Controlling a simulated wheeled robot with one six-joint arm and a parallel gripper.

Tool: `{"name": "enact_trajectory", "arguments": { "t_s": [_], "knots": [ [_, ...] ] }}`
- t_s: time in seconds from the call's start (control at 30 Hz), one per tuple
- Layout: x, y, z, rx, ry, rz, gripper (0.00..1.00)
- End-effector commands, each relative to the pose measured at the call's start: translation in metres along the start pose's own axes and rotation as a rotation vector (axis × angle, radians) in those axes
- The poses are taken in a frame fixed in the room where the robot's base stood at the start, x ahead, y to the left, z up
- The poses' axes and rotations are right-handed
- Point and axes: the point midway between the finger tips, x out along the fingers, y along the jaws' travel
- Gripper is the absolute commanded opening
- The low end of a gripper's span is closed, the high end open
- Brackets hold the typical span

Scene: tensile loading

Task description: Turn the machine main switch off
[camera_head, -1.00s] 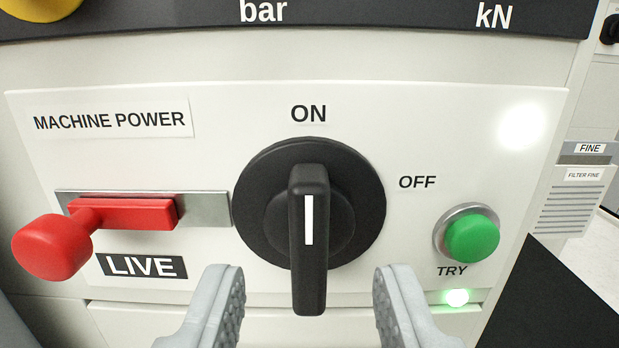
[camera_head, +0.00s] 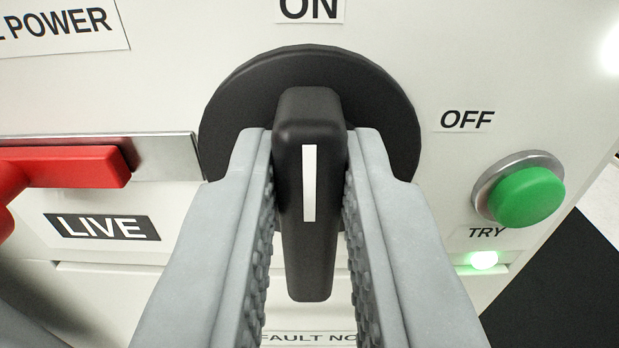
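The main switch (camera_head: 309,240) is a black rotary knob with a white line on its handle, on a round black base (camera_head: 235,105). Its handle stands upright, with the white line toward the ON label (camera_head: 311,9). The OFF label (camera_head: 467,119) is to the upper right of the base. My gripper (camera_head: 309,165) has its two grey fingers on either side of the handle, close against it. The fingers look closed on the handle, though contact at the lower part is not clear.
A red handle (camera_head: 75,167) on a metal slide sits left, above a LIVE label (camera_head: 102,227). A green TRY button (camera_head: 527,196) is at right, with a lit green lamp (camera_head: 484,260) below it. A dark area lies at the lower right.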

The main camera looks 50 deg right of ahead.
Motion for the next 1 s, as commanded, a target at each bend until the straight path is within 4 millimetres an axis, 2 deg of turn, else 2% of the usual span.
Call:
{"name": "enact_trajectory", "arguments": {
  "t_s": [0.27,0.47,1.0],
  "knots": [
    [0.000,0.001,0.000,0.025,0.000,0.000,0.00],
    [0.000,0.003,0.000,0.118,0.000,0.000,0.00],
    [0.000,0.012,0.004,0.603,0.000,0.001,0.00]
  ]
}}
